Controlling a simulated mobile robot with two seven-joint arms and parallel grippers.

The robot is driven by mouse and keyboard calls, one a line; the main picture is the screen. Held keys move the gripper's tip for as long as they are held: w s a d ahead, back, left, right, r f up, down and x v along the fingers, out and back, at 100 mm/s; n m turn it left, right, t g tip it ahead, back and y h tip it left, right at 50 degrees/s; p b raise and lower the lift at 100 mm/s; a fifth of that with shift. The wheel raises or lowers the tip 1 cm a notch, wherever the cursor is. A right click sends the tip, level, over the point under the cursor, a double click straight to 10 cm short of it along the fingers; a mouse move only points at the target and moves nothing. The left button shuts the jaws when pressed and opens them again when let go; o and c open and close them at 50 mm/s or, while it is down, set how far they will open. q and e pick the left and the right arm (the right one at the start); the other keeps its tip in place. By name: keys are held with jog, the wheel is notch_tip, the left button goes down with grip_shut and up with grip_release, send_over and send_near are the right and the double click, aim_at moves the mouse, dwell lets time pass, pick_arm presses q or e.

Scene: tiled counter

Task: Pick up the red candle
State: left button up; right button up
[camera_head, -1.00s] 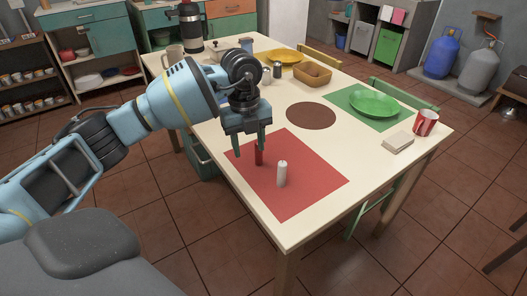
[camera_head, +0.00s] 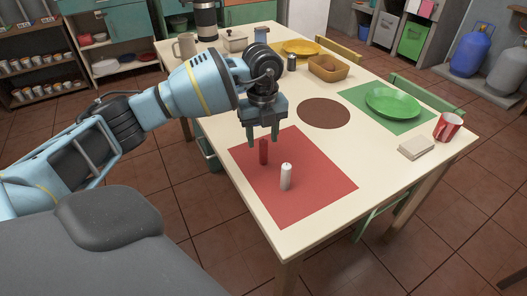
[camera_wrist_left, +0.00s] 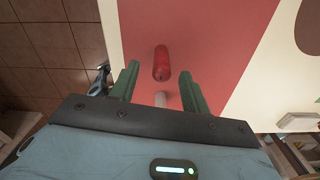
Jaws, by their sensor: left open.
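The red candle (camera_head: 264,151) stands upright on the red placemat (camera_head: 330,178) in the head view. In the left wrist view, the red candle (camera_wrist_left: 161,64) shows ahead of the open left gripper (camera_wrist_left: 162,80), in line with the gap between the fingers. My right gripper is not in view.
A brown round mat (camera_head: 324,113), a green plate (camera_head: 392,103), a red cup (camera_head: 447,127) and a pale box (camera_head: 416,147) are on the right part of the table. A brown basket (camera_head: 328,68) and yellow plate (camera_head: 301,47) are at the back.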

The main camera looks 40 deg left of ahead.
aim_at(264, 149)
pick_arm(q)
notch_tip(264, 149, down, 5)
jog(key=shift+w+d+r, duration=0.1)
jog(key=shift+c, duration=0.5)
grip_shut()
